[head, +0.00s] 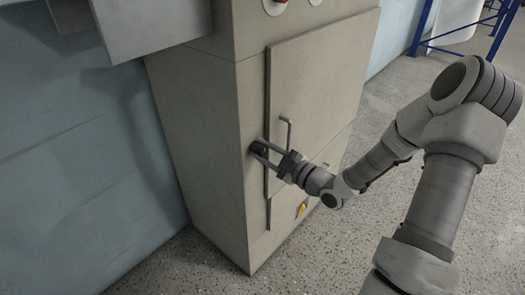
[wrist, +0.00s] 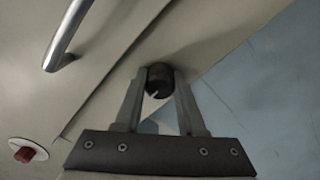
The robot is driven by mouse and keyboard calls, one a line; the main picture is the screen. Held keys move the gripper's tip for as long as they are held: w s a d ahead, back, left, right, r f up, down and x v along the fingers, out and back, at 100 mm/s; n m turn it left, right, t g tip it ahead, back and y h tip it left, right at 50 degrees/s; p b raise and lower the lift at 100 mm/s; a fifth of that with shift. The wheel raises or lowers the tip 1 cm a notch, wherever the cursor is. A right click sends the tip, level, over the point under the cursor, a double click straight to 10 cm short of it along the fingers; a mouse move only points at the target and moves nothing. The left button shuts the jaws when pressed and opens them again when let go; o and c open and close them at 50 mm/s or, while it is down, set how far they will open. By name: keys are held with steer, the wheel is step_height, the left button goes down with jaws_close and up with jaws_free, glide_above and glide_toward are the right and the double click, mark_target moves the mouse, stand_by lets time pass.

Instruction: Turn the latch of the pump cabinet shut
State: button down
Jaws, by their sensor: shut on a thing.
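The pump cabinet (head: 195,130) is a tall beige box with a door (head: 313,85) on its front, and the door looks closed. The latch is a dark round knob (head: 258,149) on the frame just left of the door edge. My gripper (head: 262,153) reaches it from the right, with one finger on each side. In the wrist view the latch (wrist: 159,82) has a pale pointer mark and sits between the fingertips of my gripper (wrist: 158,76), which are shut on it. The fingers hide the latch's sides.
A metal door handle (head: 286,133) stands out close to my gripper, and also shows at upper left in the wrist view (wrist: 66,38). A red button (wrist: 25,154) is at lower left there. Grey speckled floor (head: 375,110) lies open right of the cabinet; a blue wall (head: 70,150) is left.

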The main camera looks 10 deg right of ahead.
steer(key=c, duration=0.5)
jaws_free()
steer(key=shift+d, duration=0.1)
steer(key=p+v, duration=0.2)
steer(key=v, duration=1.5)
steer(key=shift+s+p, duration=0.15)
steer(key=shift+p, duration=0.25)
